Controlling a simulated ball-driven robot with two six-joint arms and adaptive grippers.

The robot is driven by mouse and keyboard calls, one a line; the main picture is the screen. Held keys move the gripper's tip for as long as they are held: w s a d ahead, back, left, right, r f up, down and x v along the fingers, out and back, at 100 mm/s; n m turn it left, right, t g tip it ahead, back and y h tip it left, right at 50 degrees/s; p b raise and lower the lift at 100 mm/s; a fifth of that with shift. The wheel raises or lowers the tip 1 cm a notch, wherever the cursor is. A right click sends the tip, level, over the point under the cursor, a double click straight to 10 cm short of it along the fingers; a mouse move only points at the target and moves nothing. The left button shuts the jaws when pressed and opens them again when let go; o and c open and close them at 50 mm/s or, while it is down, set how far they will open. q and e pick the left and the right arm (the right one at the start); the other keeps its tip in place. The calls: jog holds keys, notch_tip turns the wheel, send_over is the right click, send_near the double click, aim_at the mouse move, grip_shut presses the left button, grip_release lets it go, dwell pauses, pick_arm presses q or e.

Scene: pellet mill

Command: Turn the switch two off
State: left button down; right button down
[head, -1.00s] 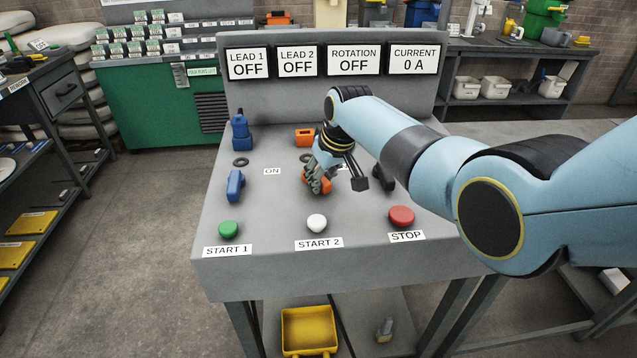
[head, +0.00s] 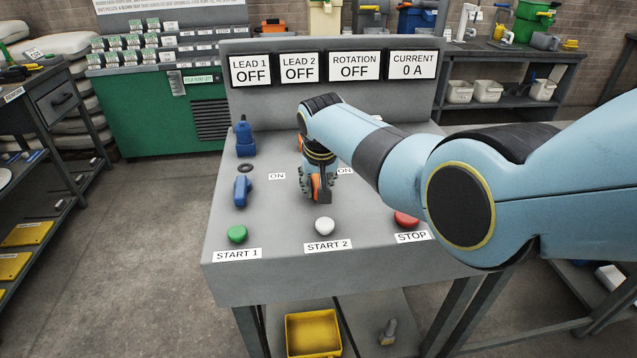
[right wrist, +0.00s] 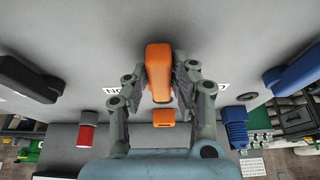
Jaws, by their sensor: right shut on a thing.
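The orange switch handle (head: 316,188) is in the middle of the grey console (head: 265,215), behind the white START 2 button (head: 324,226). My right gripper (head: 317,190) reaches down over it and is shut on it, with one finger on each side. In the right wrist view the orange handle (right wrist: 158,68) stands between the two fingers (right wrist: 160,80), roughly lengthwise to the picture. My arm and fingers hide part of the handle in the head view. The LEAD 2 display (head: 299,68) reads OFF. My left gripper is not in view.
A blue switch handle (head: 241,190) and blue plug (head: 245,140) are on the left. A black handle (right wrist: 30,80) shows in the right wrist view. A green button (head: 237,233) and red STOP button (head: 405,218) are along the front.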

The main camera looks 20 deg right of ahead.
jog(key=c, duration=1.1)
grip_release()
jog(key=shift+w, duration=0.1)
jog(key=v, duration=1.2)
